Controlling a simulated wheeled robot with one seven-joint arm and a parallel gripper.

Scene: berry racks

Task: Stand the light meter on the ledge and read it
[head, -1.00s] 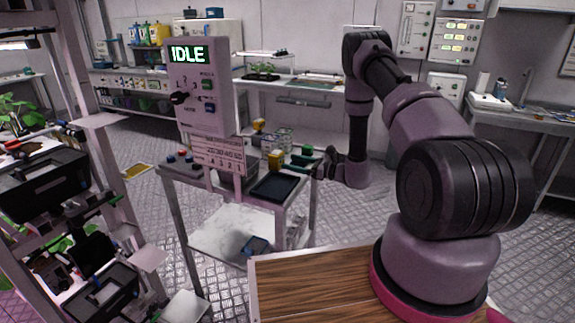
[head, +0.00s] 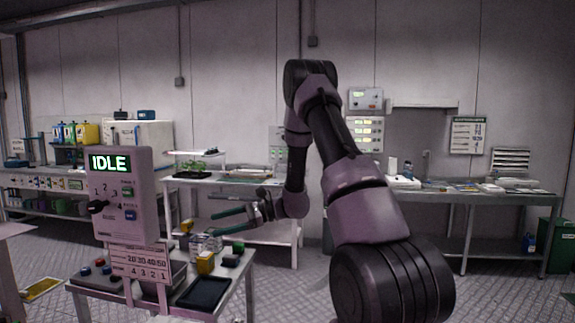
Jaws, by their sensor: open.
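My gripper (head: 210,223) is open with two green fingers pointing left, and nothing shows between them. It hangs above and behind the right part of the small cart (head: 246,290). I cannot say for sure which thing is the light meter. A small yellow device (head: 205,263) stands on the cart's top, below my fingers and apart from them. Another yellow thing (head: 187,227) shows farther back, left of my fingertips. I cannot make out which edge is the ledge.
A control box (head: 123,205) reading IDLE stands on the cart, above a number plate (head: 140,263). A dark tray (head: 204,292) lies at the cart's front.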

